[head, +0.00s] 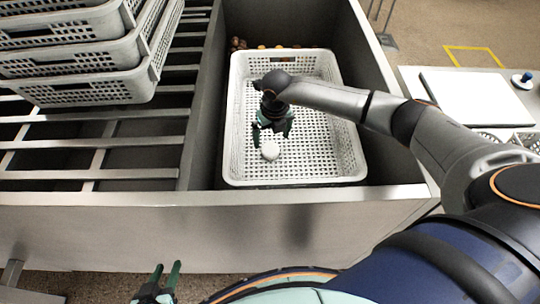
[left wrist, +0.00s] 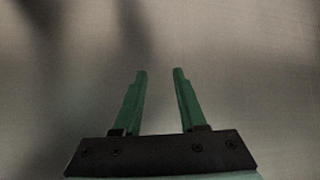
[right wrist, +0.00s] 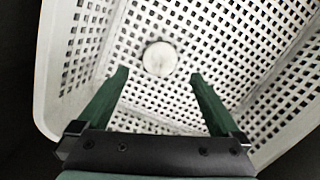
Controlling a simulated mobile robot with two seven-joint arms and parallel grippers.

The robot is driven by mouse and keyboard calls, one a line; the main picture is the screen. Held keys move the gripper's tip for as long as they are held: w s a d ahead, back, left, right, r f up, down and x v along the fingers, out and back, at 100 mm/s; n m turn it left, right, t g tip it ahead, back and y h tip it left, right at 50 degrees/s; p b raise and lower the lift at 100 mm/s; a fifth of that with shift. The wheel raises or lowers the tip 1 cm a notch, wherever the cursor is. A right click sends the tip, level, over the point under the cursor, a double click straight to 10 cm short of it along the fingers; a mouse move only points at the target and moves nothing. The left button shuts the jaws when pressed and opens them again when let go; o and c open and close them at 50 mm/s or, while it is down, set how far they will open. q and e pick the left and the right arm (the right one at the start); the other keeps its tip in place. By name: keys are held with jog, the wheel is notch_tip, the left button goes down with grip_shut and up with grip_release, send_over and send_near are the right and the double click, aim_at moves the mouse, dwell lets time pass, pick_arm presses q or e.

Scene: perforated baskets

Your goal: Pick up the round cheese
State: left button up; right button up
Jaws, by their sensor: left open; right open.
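The round cheese (head: 270,151) is a small white disc on the floor of a white perforated basket (head: 350,172). In the right wrist view the cheese (right wrist: 160,59) lies ahead of my right gripper (right wrist: 160,76), roughly centred between its fingers. My right gripper (head: 271,130) is inside the basket area, above and beside the cheese, open and empty; it appears apart from the cheese. My left gripper (head: 168,268) is at the bottom of the head view, outside the bin. The left wrist view shows its green fingers (left wrist: 160,72) open and empty before a plain grey surface.
The basket sits in a deep grey metal bin (head: 296,213) with high walls. Stacked perforated baskets (head: 97,93) stand on the slatted rack (head: 100,143) at left. Several brown round items (head: 237,43) lie behind the basket. A white board (head: 476,97) lies on a table at right.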

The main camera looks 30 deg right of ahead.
aim_at(270, 148)
jog(key=shift+w+f+b, duration=0.15)
jog(key=shift+f+b, duration=0.4)
jog(key=shift+f, duration=0.4)
jog(key=f+b, duration=0.4)
jog(key=shift+w+f, duration=0.2)
jog(key=shift+f, duration=0.1)
jog(key=shift+w+f+b, duration=0.1)
jog(key=shift+f+b, duration=0.1)
jog(key=shift+b, duration=0.2)
jog(key=shift+c, duration=0.6)
jog(key=c, duration=1.2)
